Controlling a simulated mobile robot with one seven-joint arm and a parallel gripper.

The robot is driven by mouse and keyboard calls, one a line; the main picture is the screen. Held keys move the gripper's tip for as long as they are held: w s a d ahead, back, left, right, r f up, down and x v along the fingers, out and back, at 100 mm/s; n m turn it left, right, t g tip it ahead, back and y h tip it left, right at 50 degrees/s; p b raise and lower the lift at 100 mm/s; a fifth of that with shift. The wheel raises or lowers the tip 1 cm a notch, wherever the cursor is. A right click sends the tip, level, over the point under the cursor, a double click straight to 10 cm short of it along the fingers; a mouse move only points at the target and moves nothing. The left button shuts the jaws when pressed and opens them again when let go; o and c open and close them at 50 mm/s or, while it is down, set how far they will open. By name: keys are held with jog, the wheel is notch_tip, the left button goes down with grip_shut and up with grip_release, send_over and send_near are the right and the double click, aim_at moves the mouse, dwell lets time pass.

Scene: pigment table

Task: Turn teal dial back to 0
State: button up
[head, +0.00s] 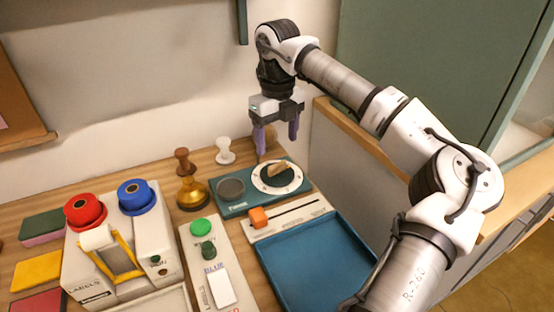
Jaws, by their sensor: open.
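The teal dial unit (240,204) lies on the wooden table in the head view. On its right part is a white round scale (258,186) with a dark centre and a tan wooden pointer knob (277,168). The scale marks are too small to read. A grey round disc (231,189) sits on its left part. My gripper (276,140) points down above and behind the dial, its purple fingers apart and empty. It appears clear of the knob.
An orange slider (259,217) on a white strip and a blue tray (315,262) are in front of the dial. A brass weight (193,194), a brown stamp (183,162) and a white stamp (225,151) stand to its left. The label machine (148,232) is further left.

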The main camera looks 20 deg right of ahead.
aim_at(277, 164)
notch_tip(277, 164, down, 7)
jog(key=shift+f, duration=0.1)
dwell(0.3)
jog(key=c, duration=1)
